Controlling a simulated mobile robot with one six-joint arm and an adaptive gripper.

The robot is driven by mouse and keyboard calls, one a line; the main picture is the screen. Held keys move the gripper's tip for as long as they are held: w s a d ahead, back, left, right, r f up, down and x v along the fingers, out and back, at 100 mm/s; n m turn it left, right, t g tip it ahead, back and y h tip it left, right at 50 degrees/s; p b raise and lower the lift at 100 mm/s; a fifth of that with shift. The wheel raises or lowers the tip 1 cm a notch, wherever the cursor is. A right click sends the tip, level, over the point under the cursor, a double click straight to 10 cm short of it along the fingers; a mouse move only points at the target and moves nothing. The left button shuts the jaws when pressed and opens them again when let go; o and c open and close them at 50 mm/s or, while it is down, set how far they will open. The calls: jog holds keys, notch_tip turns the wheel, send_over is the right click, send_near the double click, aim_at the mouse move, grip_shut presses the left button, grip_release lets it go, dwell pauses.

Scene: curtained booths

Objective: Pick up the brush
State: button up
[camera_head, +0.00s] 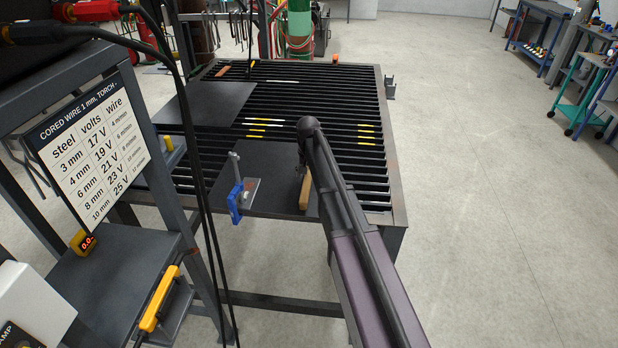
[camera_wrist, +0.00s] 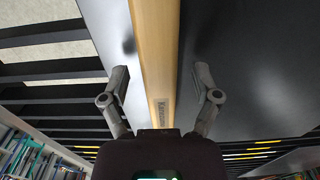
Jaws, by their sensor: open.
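The brush (camera_head: 304,194) shows in the head view as a light wooden bar on the front dark plate (camera_head: 270,165) of the slatted table, partly hidden by my arm. In the wrist view the brush (camera_wrist: 156,50) runs lengthwise up the middle, with small dark lettering near its lower end. My gripper (camera_wrist: 161,72) is open, with one finger on each side of the wood and a gap showing on both sides. In the head view my gripper is mostly hidden by my arm. Any bristles are hidden or cannot be told.
A blue clamp (camera_head: 236,202) stands on the front plate left of the brush. A second dark plate (camera_head: 207,106) lies farther back. Several yellow-and-white sticks (camera_head: 257,129) lie across the slats. Black cables (camera_head: 203,185) hang at the left.

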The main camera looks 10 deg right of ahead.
grip_shut()
jog(key=shift+r, duration=0.15)
notch_tip(320, 180, up, 4)
jog(key=p, duration=0.4)
jog(key=s, duration=0.5)
jog(key=s+d, duration=0.1)
jog(key=s, duration=0.4)
jog(key=s+p, duration=0.1)
jog(key=s, duration=0.5)
jog(key=shift+d+r, duration=0.2)
jog(key=shift+r, duration=0.15)
jog(key=c, duration=0.7)
grip_release()
grip_shut()
